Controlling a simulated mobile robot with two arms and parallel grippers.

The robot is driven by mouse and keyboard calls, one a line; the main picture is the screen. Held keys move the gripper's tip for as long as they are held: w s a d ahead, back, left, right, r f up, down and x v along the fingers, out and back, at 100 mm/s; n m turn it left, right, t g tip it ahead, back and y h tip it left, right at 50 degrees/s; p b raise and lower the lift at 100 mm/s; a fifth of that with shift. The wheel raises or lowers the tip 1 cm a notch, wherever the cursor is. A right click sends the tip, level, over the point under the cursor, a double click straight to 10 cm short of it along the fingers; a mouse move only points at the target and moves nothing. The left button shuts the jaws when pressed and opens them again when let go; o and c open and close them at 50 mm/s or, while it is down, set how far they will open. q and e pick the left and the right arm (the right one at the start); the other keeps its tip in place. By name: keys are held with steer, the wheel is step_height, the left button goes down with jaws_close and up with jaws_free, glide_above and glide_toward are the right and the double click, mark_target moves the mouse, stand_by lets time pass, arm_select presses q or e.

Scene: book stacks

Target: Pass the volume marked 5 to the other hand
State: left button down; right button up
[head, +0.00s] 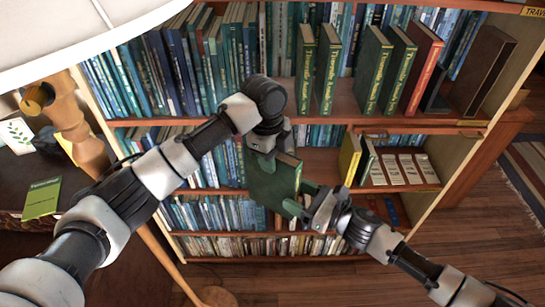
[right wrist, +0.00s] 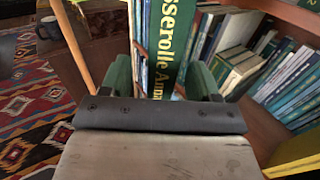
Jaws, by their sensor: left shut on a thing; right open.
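A dark green book (head: 272,186) hangs in front of the bookcase, its cover facing me. My left gripper (head: 264,157) is shut on its upper edge. My right gripper (head: 300,198) is open at the book's lower right, with its fingers around that corner. In the right wrist view the book's green spine (right wrist: 170,45), with yellow lettering "sserole Ann", stands between the green fingers of my right gripper (right wrist: 160,82). I cannot tell whether those fingers touch it. No number 5 is readable on it.
Several green volumes (head: 327,72) and a red one (head: 420,68) stand on the bookcase's upper shelf (head: 343,103). A yellow book (head: 349,158) stands on the shelf below. A lamp shade (head: 70,35) is at upper left. Wooden floor (head: 470,245) is clear at right.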

steer(key=v, duration=1)
steer(key=d+f+m+t+h, duration=0.1)
steer(key=d+f+m+h, duration=0.4)
steer(key=f+m, duration=0.6)
steer(key=d+f+m+t+h, duration=0.1)
steer(key=d+f+m+h, duration=0.4)
steer(key=f+m, duration=0.65)
steer(key=s+d+f+m+g+h, duration=0.3)
steer(key=s+f+m+h, duration=0.1)
steer(key=s+f+m, duration=0.8)
steer(key=s+a+f+m+g, duration=0.1)
steer(key=s+f+m+g, duration=0.1)
steer(key=s, duration=0.6)
steer(key=s+a+f+m+g, duration=0.1)
steer(key=s+f+m+g, duration=0.2)
steer(key=s, duration=0.6)
steer(key=s+a+f+m+g+h, duration=0.1)
steer(key=s+f+m+g, duration=0.1)
steer(key=s+f+m, duration=0.3)
steer(key=s+f, duration=0.1)
steer(key=s, duration=0.2)
steer(key=shift+s+f+m+g, duration=0.3)
steer(key=shift+s+f+m, duration=0.05)
steer(key=shift+s, duration=0.05)
steer(key=shift+a, duration=0.15)
